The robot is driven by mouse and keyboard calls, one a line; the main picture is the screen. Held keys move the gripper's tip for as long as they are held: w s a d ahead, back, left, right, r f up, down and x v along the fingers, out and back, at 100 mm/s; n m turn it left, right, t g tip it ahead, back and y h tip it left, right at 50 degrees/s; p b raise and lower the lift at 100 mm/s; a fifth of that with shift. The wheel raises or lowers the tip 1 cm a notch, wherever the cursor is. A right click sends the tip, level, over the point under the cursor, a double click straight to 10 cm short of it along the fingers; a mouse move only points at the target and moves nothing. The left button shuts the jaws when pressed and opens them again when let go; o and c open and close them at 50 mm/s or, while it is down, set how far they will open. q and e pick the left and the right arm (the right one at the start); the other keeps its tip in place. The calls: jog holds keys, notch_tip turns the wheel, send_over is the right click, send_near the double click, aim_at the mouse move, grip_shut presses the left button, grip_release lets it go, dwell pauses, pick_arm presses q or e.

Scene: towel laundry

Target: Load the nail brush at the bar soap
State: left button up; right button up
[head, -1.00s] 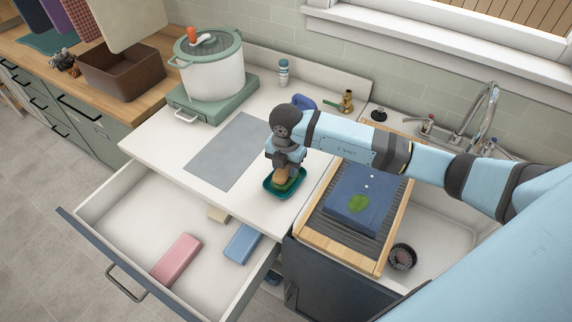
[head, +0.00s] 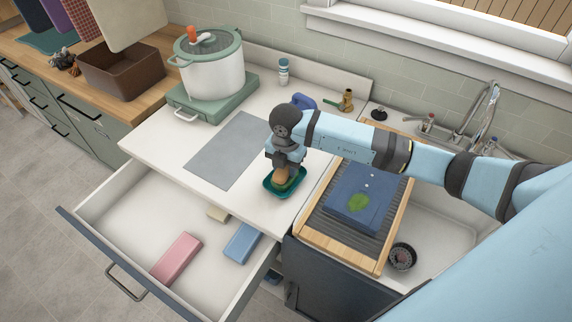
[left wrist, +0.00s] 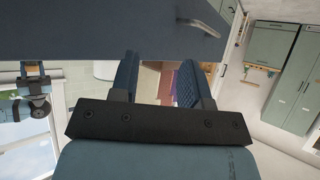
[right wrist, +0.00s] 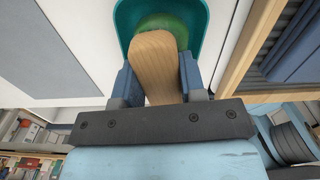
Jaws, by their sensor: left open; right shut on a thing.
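The nail brush (right wrist: 155,60) has a pale wooden back. My right gripper (head: 285,166) is shut on it, with a finger on each side in the right wrist view (right wrist: 158,80). The brush is over the green bar soap (right wrist: 178,27), which lies in a teal soap dish (right wrist: 124,18) on the white counter. The brush hides part of the soap, and I cannot see whether the bristles touch it. In the head view the dish (head: 301,187) is near the counter's front edge. My left gripper (left wrist: 158,78) is open and empty, away from the counter.
A wooden-framed washboard (head: 313,235) with a green-stained blue cloth (head: 350,188) stands right of the dish, over the sink (head: 440,225). An open drawer (head: 130,205) with pink and blue blocks is below left. A white pot (head: 213,75) stands at the back.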

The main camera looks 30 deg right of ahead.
jog(key=shift+r+p, duration=2.45)
jog(key=shift+r, duration=1)
